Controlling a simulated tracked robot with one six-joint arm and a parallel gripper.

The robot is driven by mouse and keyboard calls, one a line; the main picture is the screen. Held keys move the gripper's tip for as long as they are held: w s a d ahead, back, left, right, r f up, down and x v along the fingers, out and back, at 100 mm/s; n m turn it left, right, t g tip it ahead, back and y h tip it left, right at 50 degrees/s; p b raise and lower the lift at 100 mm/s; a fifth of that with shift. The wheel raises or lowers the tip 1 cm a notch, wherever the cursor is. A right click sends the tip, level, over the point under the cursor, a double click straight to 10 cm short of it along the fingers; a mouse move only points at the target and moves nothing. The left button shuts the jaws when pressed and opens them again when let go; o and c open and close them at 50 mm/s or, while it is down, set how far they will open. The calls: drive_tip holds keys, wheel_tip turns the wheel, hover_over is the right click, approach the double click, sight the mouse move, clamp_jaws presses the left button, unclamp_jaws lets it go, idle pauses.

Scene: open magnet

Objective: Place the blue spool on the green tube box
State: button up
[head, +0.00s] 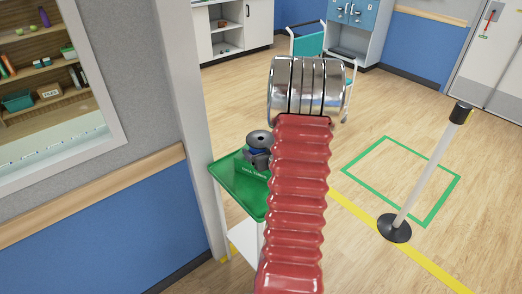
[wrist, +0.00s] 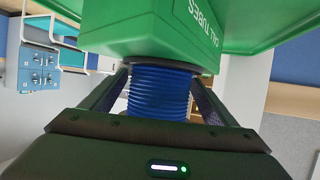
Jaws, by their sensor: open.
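The blue spool (wrist: 158,92) has ribbed blue windings and a dark flange that meets the green tube box (wrist: 150,35). The wrist view is upside down, as the box's lettering shows, so the spool stands upright on top of the box. In the head view the spool (head: 258,139) shows a grey top and blue body, over the green box (head: 253,170), partly hidden by my red arm. My gripper (wrist: 160,84) is open, with one finger on each side of the spool; whether they touch it is unclear. The head view does not clearly show my gripper.
The box stands on a green tray (head: 231,181) atop a white stand, close to the wall corner (head: 190,110). A post with a black base (head: 394,229) stands to the right. A teal cart (head: 308,44) is behind. Floor inside the green taped rectangle is clear.

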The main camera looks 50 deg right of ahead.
drive_tip(key=shift+s+a+r, duration=0.15)
drive_tip(key=shift+s+r, duration=0.15)
drive_tip(key=v, duration=1.1)
drive_tip(key=shift+a, duration=0.1)
idle(0.7)
drive_tip(key=w+a+r+n+g, duration=0.1)
drive_tip(key=w+a+r, duration=0.1)
drive_tip(key=a+r, duration=0.3)
drive_tip(key=w+a+r+n+g+y, duration=0.1)
drive_tip(key=w+a+r, duration=0.2)
drive_tip(key=a, duration=0.5)
drive_tip(key=w+a+r+g, duration=0.1)
drive_tip(key=w+a+r, duration=0.15)
drive_tip(key=a, duration=0.35)
drive_tip(key=s+a+r+n+g+y, duration=0.1)
drive_tip(key=s+a, duration=0.5)
drive_tip(key=a, duration=0.6)
drive_tip(key=s+a+r+n+g+y, duration=0.2)
drive_tip(key=s+a, duration=0.4)
drive_tip(key=a, duration=0.7)
drive_tip(key=r+n+y, duration=0.1)
drive_tip(key=r+y, duration=0.1)
drive_tip(key=shift+s+y, duration=0.2)
drive_tip(key=shift+y, duration=0.2)
